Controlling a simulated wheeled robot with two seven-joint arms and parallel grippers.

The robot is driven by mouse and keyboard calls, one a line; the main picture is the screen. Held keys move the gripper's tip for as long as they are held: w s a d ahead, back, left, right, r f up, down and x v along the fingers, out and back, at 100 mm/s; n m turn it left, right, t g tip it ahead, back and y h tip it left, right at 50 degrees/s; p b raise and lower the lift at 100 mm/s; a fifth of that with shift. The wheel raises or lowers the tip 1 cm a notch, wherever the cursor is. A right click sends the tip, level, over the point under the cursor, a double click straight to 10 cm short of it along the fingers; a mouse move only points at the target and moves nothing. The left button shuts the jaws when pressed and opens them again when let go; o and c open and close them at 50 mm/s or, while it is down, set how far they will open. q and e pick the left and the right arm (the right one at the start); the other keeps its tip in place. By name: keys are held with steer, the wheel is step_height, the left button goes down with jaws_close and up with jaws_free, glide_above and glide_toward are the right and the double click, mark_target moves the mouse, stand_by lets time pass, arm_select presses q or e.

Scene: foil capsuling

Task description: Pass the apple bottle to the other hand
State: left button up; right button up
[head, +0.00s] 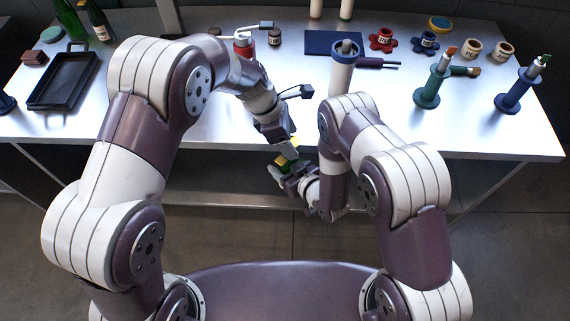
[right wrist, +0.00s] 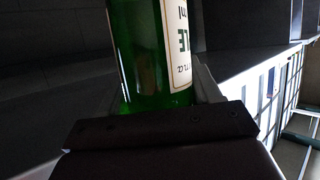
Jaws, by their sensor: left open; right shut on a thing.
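The apple bottle (head: 284,163) shows in the head view as a small green and yellow piece between my two grippers, in front of the table's near edge. In the right wrist view it is a green glass bottle (right wrist: 139,50) with a cream label, partly cut off by the frame. My right gripper (head: 282,176) is shut on the bottle. My left gripper (head: 289,150) is open, just above and close to the bottle. I cannot tell whether it touches it. Most of the bottle is hidden by the grippers in the head view.
The metal table (head: 215,130) carries a black tray (head: 62,80) and two other bottles at the left. A white cylinder on a stand (head: 343,72), a green stand (head: 430,88) and a blue stand (head: 516,92) are at the right. A dark blue mat (head: 320,41) lies behind.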

arm_select(q)
step_height(320, 180, up, 10)
steer(key=w+a+n+t+h, duration=0.2)
steer(key=w+n+t, duration=0.1)
steer(key=n, duration=0.5)
steer(key=w+a+r+n+t+y, duration=0.25)
steer(key=a+n+t, duration=0.35)
steer(key=n, duration=1)
steer(key=s+a+f+n+g+y, duration=0.2)
steer(key=s+a+n, duration=0.4)
steer(key=n, duration=0.4)
steer(key=s+a+f+n+g+y, duration=0.2)
steer(key=s+a+n+y, duration=0.15)
steer(key=a+n, duration=0.5)
steer(key=s+d+f+n+g+h, duration=0.1)
steer(key=s+f+n+g, duration=0.1)
steer(key=s+n, duration=0.9)
steer(key=shift+d+f+g+h, duration=0.15)
steer(key=shift+d+g+h, duration=0.15)
steer(key=shift+g, duration=0.5)
